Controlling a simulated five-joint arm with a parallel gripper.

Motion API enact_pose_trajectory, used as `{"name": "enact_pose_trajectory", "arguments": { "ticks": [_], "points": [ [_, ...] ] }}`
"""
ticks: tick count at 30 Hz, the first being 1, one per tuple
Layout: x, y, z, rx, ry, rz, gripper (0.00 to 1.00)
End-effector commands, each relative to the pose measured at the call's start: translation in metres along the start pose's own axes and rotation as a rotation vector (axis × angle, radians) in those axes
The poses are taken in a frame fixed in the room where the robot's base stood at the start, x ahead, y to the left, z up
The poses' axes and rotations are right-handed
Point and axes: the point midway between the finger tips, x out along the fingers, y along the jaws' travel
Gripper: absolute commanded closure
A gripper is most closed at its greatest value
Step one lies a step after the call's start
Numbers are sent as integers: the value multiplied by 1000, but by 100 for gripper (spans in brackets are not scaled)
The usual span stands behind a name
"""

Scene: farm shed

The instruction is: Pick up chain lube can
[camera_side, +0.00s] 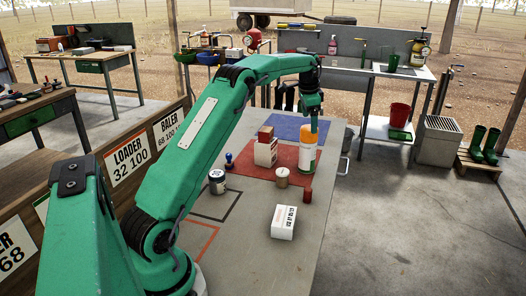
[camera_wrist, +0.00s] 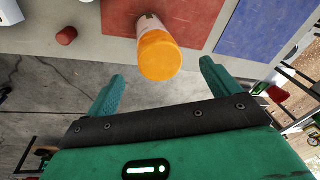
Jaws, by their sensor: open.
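A white can with an orange top, most likely the chain lube can (camera_side: 302,152), stands upright on the workbench at the edge of a red mat; I cannot read its label. In the wrist view the can (camera_wrist: 160,55) shows mostly its orange top, in front of and between my fingertips. My gripper (camera_side: 314,112) is beside the can's top in the side view, its fingers partly hidden. In the wrist view my gripper (camera_wrist: 163,72) is open, with a gap between each finger and the can. It holds nothing.
Near the can are a red-and-white container (camera_side: 265,150), a small tan jar (camera_side: 282,178), a dark-and-white tin (camera_side: 217,182), a blue stamp-like item (camera_side: 229,160), a red cylinder (camera_side: 308,194) and a white box (camera_side: 284,222). A blue mat (camera_side: 290,126) lies behind. The bench's front is clear.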

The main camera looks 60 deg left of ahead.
Motion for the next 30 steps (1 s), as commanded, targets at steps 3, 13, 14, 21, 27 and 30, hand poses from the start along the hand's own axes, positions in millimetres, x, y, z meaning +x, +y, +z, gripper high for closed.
{"name": "enact_pose_trajectory", "arguments": {
  "ticks": [3, 13, 14, 21, 27, 30],
  "points": [
    [1, 0, 0, 0, 0, 0, 12],
    [24, 2, 1, 0, -1, 2, 12],
    [27, 2, 1, 0, -2, 2, 12],
    [50, 2, 1, 0, 0, 0, 12],
    [52, 2, 1, 0, 0, 0, 12],
    [52, 2, 1, 0, 0, 0, 12]
  ]
}}
